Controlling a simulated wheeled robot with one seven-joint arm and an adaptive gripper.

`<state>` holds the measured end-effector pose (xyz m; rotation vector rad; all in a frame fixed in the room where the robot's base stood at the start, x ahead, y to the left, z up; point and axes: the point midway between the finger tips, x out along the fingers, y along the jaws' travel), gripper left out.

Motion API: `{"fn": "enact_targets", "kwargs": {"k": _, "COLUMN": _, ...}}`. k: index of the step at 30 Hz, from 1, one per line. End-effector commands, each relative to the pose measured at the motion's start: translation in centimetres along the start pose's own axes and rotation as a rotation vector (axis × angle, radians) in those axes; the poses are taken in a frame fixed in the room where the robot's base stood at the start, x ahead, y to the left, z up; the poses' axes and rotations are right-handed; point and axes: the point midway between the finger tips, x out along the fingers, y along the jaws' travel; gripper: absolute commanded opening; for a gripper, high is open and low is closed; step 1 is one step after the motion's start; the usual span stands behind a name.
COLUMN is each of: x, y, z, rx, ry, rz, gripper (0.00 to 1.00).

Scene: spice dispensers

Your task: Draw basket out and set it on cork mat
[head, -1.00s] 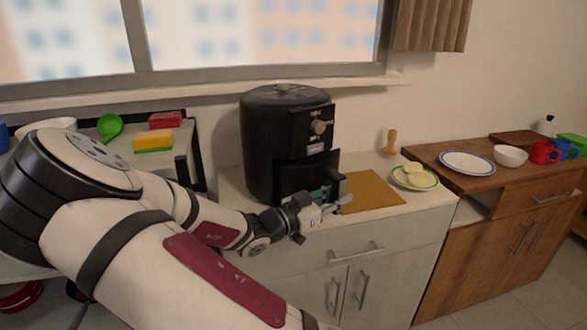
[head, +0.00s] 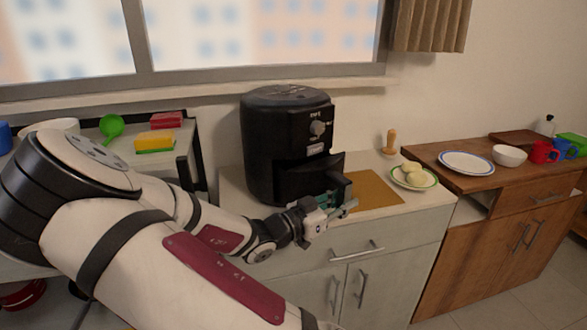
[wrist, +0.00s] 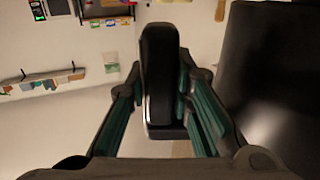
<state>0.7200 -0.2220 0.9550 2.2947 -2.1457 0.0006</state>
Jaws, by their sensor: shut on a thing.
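A black air fryer (head: 275,145) stands on the pale counter. Its basket (head: 310,180) is partly drawn out of the front, with the front part clear of the body. My gripper (head: 337,204) is at the basket's front, its fingers shut on the basket handle. In the wrist view the dark upright handle (wrist: 160,80) sits between the two green-padded fingers. The cork mat (head: 372,190) lies flat on the counter just right of the basket. The basket's inside is hidden.
A plate with pale round food (head: 413,177) and a wooden pestle-like item (head: 390,143) stand beyond the mat. A wooden cabinet with a white plate (head: 466,162) and bowl (head: 509,156) is at right. The mat's visible surface is bare.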

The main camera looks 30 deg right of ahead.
Motion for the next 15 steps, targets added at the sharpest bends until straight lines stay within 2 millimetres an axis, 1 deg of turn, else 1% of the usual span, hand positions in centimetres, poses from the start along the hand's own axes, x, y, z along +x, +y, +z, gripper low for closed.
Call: {"fn": "enact_targets", "kwargs": {"k": 15, "x": 0.0, "y": 1.2, "z": 0.0, "rx": -0.002, "ry": 0.001, "rz": 0.001, "gripper": 0.0}}
